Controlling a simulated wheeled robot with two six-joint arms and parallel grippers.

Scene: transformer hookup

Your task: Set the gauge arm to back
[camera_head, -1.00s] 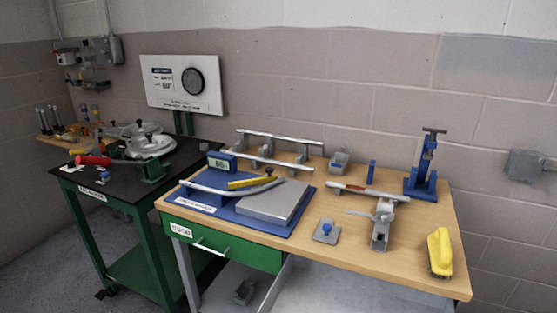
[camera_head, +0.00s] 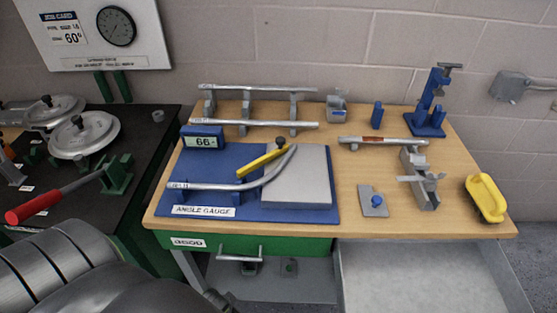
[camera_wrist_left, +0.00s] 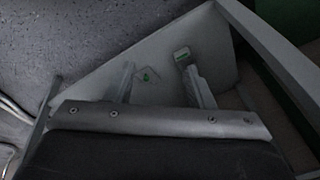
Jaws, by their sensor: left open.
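The yellow gauge arm (camera_head: 262,161) lies slanted on the blue angle gauge (camera_head: 215,158), its right end at a dark knob. A bent silver pipe (camera_head: 225,187) lies across the gauge and curves up beside the arm. The gauge's display (camera_head: 203,142) reads 66. A grey block (camera_head: 300,178) covers the right part of the gauge. My left gripper (camera_wrist_left: 156,62) is open and empty in the left wrist view, over a grey surface. In the head view only my left arm's links show at bottom left, away from the gauge; its fingers are hidden there. My right gripper is not in view.
A rail rack with pipes (camera_head: 262,124) stands behind the gauge. A blue press (camera_head: 430,105), a grey clamp (camera_head: 420,180) and a yellow-handled tool (camera_head: 486,198) stand to the right. The green drawer (camera_head: 290,250) is below; a black table (camera_head: 130,150) is at left.

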